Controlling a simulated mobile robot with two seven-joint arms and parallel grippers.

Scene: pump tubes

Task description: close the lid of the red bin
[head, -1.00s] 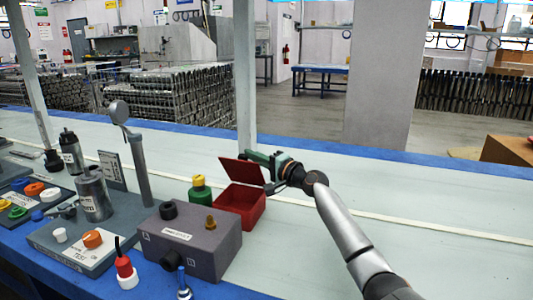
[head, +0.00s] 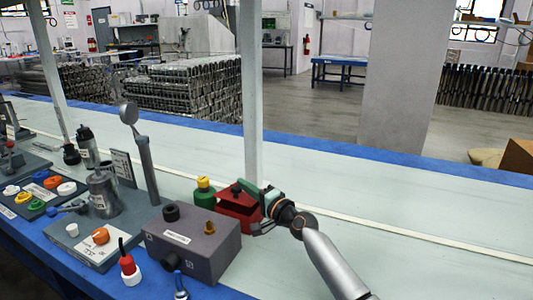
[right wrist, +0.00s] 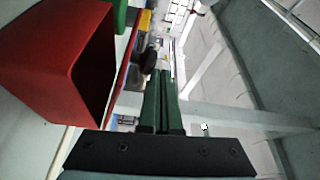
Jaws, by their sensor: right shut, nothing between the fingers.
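The red bin (head: 236,222) stands on the table behind the grey box. Its hinged lid (head: 249,198) is tilted down over it but ajar. In the right wrist view the bin (right wrist: 50,55) shows large at left, with a dark gap between it and the thin edge of the lid (right wrist: 124,75). A black knob (right wrist: 148,60) sits on the lid's outer face. My right gripper (head: 246,188) is shut and empty at the lid's outer side; its green fingers (right wrist: 163,78) are beside the knob. Whether they touch the lid is unclear. My left gripper is out of view.
A grey box (head: 190,246) with knobs stands in front of the bin, and a green bottle with a yellow cap (head: 204,192) is beside it. A metal post (head: 251,100) rises behind. The table at right (head: 400,225) is clear.

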